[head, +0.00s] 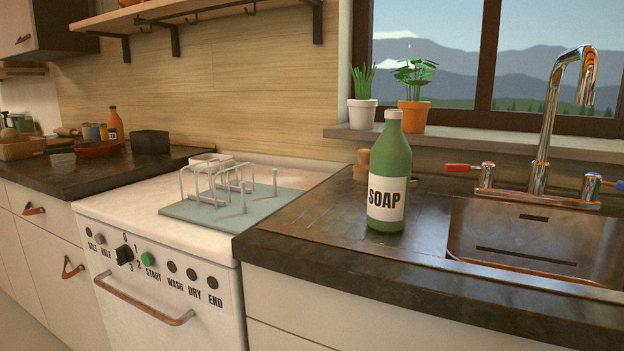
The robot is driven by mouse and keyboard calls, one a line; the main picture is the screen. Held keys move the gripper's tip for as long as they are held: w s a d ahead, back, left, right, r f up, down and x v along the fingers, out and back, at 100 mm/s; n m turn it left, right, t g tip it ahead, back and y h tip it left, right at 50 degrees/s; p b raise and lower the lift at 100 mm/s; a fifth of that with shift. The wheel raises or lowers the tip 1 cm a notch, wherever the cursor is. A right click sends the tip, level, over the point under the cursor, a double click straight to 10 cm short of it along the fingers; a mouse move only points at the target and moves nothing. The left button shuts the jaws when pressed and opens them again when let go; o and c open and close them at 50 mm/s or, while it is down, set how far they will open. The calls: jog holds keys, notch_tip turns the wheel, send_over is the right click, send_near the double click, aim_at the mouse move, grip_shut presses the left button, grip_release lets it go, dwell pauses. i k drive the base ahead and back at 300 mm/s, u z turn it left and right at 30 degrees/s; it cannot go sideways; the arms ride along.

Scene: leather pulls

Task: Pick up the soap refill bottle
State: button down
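The soap refill bottle (387,178) is green with a pale cap and a white label reading SOAP. It stands upright on the dark counter (310,215), left of the sink. Its front and label face me, and nothing covers it. My gripper does not show in the head view.
The sink (540,240) and a chrome tap (545,130) with red and blue handles are right of the bottle. A small brown object (362,165) is partly hidden behind it. A wire rack (222,185) stands on a grey mat at left. Potted plants (414,115) line the sill.

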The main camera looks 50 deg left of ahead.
aim_at(391, 157)
jog(key=z, duration=0.45)
jog(key=k, duration=0.8)
jog(key=u, duration=0.65)
jog(key=i, duration=0.5)
jog(key=u, duration=0.05)
